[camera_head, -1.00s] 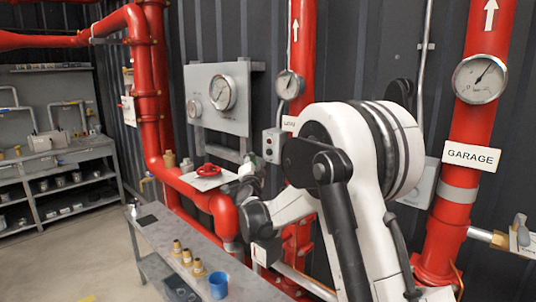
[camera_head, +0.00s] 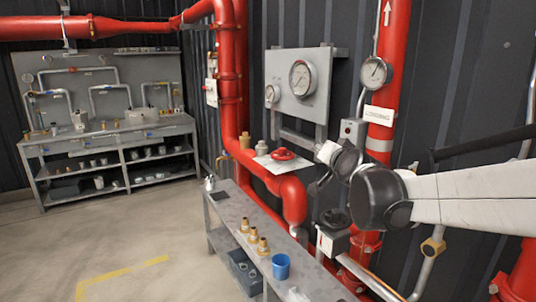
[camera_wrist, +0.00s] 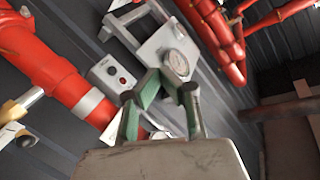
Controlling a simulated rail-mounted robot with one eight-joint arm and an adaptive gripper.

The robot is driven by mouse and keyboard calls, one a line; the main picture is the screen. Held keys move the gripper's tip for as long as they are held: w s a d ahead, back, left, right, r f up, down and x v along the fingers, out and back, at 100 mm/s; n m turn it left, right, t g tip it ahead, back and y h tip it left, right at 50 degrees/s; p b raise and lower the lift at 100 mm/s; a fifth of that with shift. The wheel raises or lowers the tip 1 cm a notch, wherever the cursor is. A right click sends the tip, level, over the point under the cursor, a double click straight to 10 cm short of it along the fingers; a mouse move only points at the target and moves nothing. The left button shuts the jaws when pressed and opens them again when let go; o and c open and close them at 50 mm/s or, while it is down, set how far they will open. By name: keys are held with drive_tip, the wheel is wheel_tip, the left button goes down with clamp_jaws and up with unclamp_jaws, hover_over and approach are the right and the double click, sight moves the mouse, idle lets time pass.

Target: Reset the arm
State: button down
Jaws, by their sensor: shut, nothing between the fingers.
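My white arm (camera_head: 465,194) reaches in from the right in the head view. Its dark joint (camera_head: 378,198) is in front of the red pipes. The gripper's fingers are too small and dark to make out there. In the wrist view my gripper (camera_wrist: 161,76) shows its green-padded fingers meeting at the tips, shut and empty. Beyond the fingers are a grey panel with a round gauge (camera_wrist: 175,64) and a grey button box (camera_wrist: 112,76). The gripper appears to be in free space, apart from them.
A grey bench (camera_head: 228,208) holds brass fittings (camera_head: 253,234) and a blue cup (camera_head: 281,267). A red handwheel (camera_head: 283,154) sits by the gauge panel (camera_head: 320,88). Red pipes stand close to the arm. A shelved workbench (camera_head: 62,150) is at the back left, with open floor before it.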

drive_tip(key=s+d+f+n+g, duration=0.1)
drive_tip(key=s+f+g, duration=0.2)
drive_tip(key=s, duration=0.9)
drive_tip(key=s+d+f+n+g+h, duration=0.1)
drive_tip(key=s+d+f+n+g, duration=0.1)
drive_tip(key=s+f, duration=0.6)
drive_tip(key=s+d+f+n+g+h, duration=0.1)
drive_tip(key=s+f+g, duration=0.3)
drive_tip(key=s, duration=1.3)
wheel_tip(320, 180, down, 2)
drive_tip(key=shift+s+d+f+n, duration=0.25)
drive_tip(key=shift+d+n, duration=0.1)
drive_tip(key=shift+n, duration=0.25)
drive_tip(key=shift+r, duration=0.1)
